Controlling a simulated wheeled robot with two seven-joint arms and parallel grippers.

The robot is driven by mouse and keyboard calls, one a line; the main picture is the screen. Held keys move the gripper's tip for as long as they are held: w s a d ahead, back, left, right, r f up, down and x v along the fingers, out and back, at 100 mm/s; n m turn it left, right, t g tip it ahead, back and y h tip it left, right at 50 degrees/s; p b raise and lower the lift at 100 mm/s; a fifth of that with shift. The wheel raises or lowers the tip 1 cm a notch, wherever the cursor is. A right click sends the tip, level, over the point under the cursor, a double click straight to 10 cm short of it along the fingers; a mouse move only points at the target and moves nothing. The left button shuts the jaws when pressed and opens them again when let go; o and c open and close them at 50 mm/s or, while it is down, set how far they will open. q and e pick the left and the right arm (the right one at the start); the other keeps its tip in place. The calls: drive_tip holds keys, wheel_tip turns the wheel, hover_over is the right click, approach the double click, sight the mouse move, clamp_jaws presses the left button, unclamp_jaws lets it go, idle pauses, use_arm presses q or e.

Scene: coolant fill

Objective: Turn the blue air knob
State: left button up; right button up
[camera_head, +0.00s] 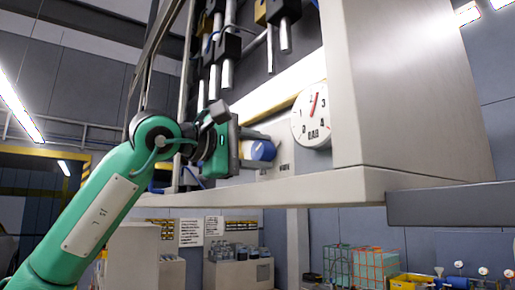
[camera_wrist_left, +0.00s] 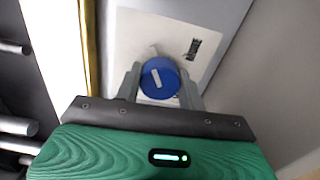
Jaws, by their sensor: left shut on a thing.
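The blue air knob (camera_head: 262,151) sits on a pale panel inside the machine, left of and below a round gauge. In the left wrist view the knob (camera_wrist_left: 160,78) shows a white bar mark on its face, tilted. My left gripper (camera_head: 254,148) reaches in from the left, and its fingers are shut on the knob. In the left wrist view the two grey fingers (camera_wrist_left: 160,82) stand on either side of the knob. My right gripper is not in view.
The white gauge (camera_head: 311,115) with a red needle, marked BAR, is right of the knob. A thick cabinet wall (camera_head: 410,90) stands further right. A ledge (camera_head: 330,187) runs below. Pipes and valves (camera_head: 228,50) hang above.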

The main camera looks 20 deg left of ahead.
use_arm(q)
drive_tip(key=shift+m, duration=0.7)
drive_tip(key=o, duration=1)
drive_tip(key=shift+c, duration=0.2)
drive_tip(key=shift+s+a, duration=0.1)
drive_tip(key=shift+s, duration=0.05)
drive_tip(key=b+v, duration=0.5)
drive_tip(key=v, duration=0.8)
drive_tip(key=shift+s, duration=0.15)
